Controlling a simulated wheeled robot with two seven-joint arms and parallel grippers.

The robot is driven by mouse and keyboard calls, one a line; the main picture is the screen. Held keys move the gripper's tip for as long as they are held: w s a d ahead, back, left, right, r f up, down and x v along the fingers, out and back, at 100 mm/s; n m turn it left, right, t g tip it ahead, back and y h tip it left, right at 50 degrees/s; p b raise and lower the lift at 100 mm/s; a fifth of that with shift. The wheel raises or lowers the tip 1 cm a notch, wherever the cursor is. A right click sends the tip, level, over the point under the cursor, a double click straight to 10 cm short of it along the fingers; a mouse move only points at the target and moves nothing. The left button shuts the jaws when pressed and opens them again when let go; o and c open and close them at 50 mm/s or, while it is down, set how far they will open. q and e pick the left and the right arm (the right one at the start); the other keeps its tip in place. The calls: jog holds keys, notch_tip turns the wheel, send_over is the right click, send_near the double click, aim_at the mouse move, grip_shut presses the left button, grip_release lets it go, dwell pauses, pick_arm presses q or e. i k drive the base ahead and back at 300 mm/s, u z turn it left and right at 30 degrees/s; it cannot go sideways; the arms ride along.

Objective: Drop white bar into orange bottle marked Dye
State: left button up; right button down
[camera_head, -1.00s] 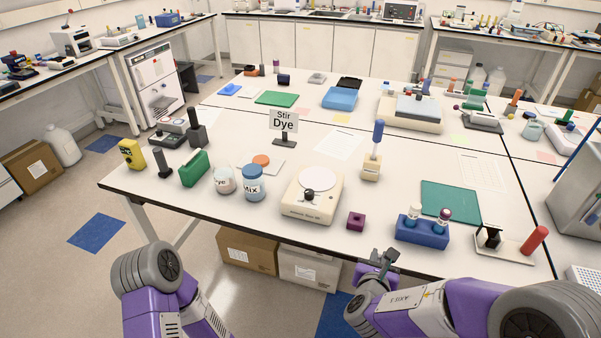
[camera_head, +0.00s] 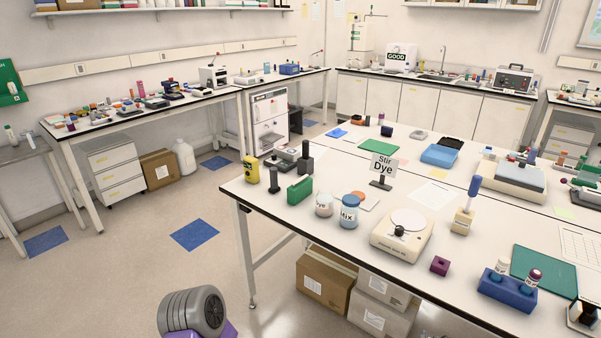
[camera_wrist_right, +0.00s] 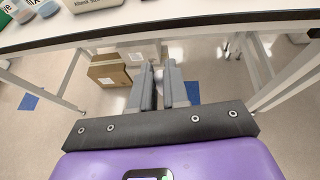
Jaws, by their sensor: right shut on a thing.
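The Dye bottle (camera_head: 324,205) is a small whitish jar with a partly visible "ye" label, standing near the table's front-left edge. It is open-topped or pale-topped; I cannot tell which. A blue-and-white Mix jar (camera_head: 349,213) stands just right of it. An orange round lid (camera_head: 370,197) lies behind them. In the right wrist view my right gripper (camera_wrist_right: 160,84) is shut on a small white thing, likely the white bar (camera_wrist_right: 158,73), mostly hidden between the fingers. It is in front of and below the table edge, away from the bottle. My left gripper is out of view.
A beige stirrer (camera_head: 402,234) stands right of the jars. A "Stir Dye" sign (camera_head: 382,169) stands behind. Boxes (camera_head: 326,282) sit under the table.

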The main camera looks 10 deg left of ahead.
aim_at(324, 212)
jog(key=u, duration=2.05)
jog(key=i, duration=1.45)
jog(key=z, duration=2)
